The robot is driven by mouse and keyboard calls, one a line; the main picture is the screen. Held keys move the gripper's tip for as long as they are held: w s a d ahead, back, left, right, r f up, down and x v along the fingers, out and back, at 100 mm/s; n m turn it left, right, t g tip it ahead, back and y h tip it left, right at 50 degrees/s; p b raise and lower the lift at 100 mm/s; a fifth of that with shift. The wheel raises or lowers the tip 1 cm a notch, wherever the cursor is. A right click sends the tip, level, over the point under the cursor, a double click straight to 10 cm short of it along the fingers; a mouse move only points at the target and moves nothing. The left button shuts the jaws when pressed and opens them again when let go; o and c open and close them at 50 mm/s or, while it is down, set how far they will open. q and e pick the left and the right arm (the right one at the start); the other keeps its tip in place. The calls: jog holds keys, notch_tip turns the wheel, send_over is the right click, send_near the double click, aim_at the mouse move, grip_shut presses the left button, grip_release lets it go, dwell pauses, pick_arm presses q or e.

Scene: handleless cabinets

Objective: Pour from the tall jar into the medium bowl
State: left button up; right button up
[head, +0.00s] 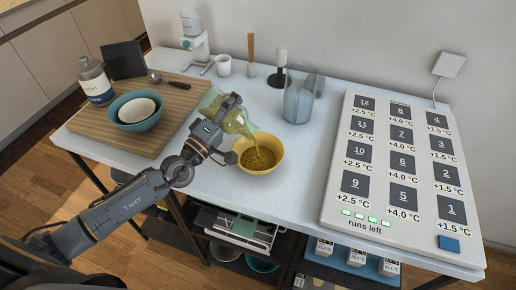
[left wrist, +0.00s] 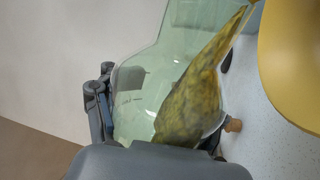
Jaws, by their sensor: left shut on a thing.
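My left gripper (head: 229,121) is shut on a clear greenish jar (head: 236,124), held tilted with its mouth low toward the yellow bowl. The left wrist view shows the jar (left wrist: 140,85) close up, with a yellow-green grainy fill (left wrist: 190,105) lying along its lower side and narrowing toward the mouth. The yellow bowl (head: 275,146) stands upright on the table, just right of the gripper, and holds a heap of similar grains. Its side also shows in the left wrist view (left wrist: 292,65). My right gripper is not in view.
A teal bowl (head: 122,122) with a white bowl (head: 137,109) in it stands on a wooden board (head: 175,101), near a bottle (head: 95,82). A clear pitcher (head: 298,99) stands behind the yellow bowl. A large labelled panel (head: 335,180) covers the right side.

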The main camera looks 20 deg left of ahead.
pick_arm(q)
jog(key=shift+d+r+m+p, duration=0.2)
jog(key=shift+r+m+p, duration=0.15)
jog(key=shift+m, duration=0.25)
dwell(1.1)
